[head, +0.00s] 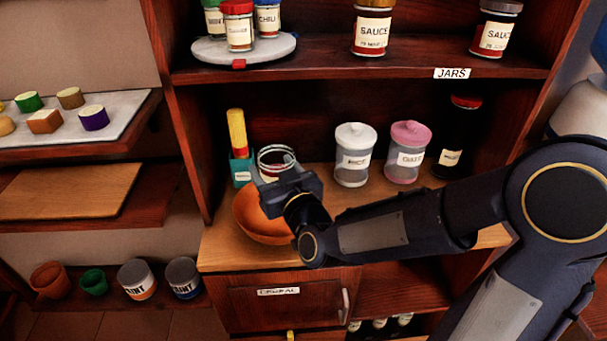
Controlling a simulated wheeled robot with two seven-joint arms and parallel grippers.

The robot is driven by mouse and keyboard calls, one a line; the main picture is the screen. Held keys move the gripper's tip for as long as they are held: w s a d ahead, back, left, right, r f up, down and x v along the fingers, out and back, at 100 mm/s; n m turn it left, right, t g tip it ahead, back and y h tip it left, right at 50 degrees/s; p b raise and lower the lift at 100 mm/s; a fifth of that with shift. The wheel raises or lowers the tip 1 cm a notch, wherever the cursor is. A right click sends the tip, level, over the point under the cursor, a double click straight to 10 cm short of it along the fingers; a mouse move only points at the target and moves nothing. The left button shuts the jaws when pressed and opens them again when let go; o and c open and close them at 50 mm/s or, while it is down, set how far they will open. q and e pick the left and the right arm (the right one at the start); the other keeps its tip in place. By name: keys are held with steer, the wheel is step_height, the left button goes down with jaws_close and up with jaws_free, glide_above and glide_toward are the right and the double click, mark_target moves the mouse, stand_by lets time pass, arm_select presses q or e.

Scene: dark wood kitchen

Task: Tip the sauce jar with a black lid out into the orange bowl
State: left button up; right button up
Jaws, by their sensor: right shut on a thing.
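The orange bowl (252,222) stands on the wooden counter, partly hidden behind my right gripper and wrist. My right gripper (281,183) is above the bowl and shut on a clear glass jar (277,156). The jar's ringed round end shows above the gripper, and a little dark red shows below it. The rest of the jar is hidden by the gripper, so I cannot make out a black lid or its exact tilt. I see no sauce falling. My left gripper is out of view.
A teal block with a yellow-topped item (238,145) stands close behind the bowl. A white-lidded jar (353,155), a pink-lidded jar (407,152) and a dark red-capped bottle (455,138) stand to the right. Two sauce jars are on the shelf (420,68) above.

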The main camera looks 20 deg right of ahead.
steer(key=shift+w+a, duration=0.25)
steer(key=shift+a, duration=0.2)
steer(key=shift+w+a, duration=0.2)
steer(key=shift+a, duration=0.25)
steer(key=shift+s+a+r+g+p, duration=0.1)
steer(key=shift+g+p, duration=0.2)
steer(key=shift+p, duration=0.4)
steer(key=m+g+p, duration=0.1)
steer(key=p, duration=0.1)
steer(key=s+f+m+g+p, duration=0.1)
steer(key=shift+a+f+p, duration=0.1)
steer(key=shift+a+p, duration=0.25)
steer(key=shift+p, duration=0.05)
steer(key=shift+f+b, duration=0.3)
steer(key=shift+b, duration=0.1)
steer(key=shift+f, duration=0.15)
steer(key=shift+m, duration=0.3)
steer(key=shift+s+a+f+m+g+y, duration=0.3)
steer(key=shift+m+g, duration=0.2)
steer(key=shift+g, duration=0.3)
steer(key=shift+s+a+f+m+g+y, duration=0.15)
steer(key=shift+s+f+m+g+y, duration=0.15)
steer(key=shift+m+g, duration=0.35)
